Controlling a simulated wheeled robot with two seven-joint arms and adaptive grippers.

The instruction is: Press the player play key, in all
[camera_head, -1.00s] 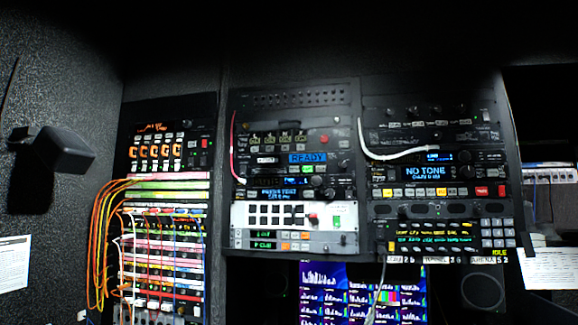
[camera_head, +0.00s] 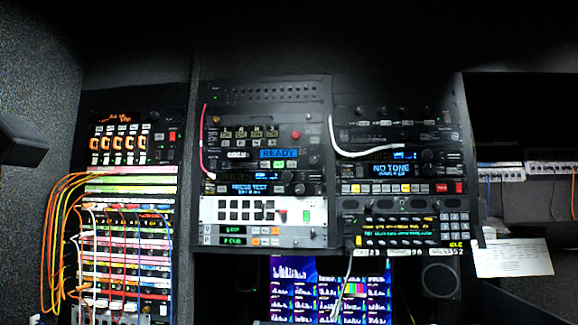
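Racks of broadcast gear fill the wall ahead. A white panel (camera_head: 232,211) in the middle rack carries two rows of black keys, with a red key (camera_head: 283,216) and a green-marked part (camera_head: 307,216) at its right. Above it a unit with a blue READY display (camera_head: 278,153) has small keys and a red button (camera_head: 295,134). The lettering on the keys is too small to read, so I cannot tell which one is the player's play key. Neither of my grippers is in view.
A patch bay (camera_head: 125,262) with orange, white and blue cables hangs at left. A white cable (camera_head: 362,152) loops across the right rack, beside a NO TONE display (camera_head: 391,170). A dark box (camera_head: 20,145) juts from the left wall. A monitor (camera_head: 328,292) sits below.

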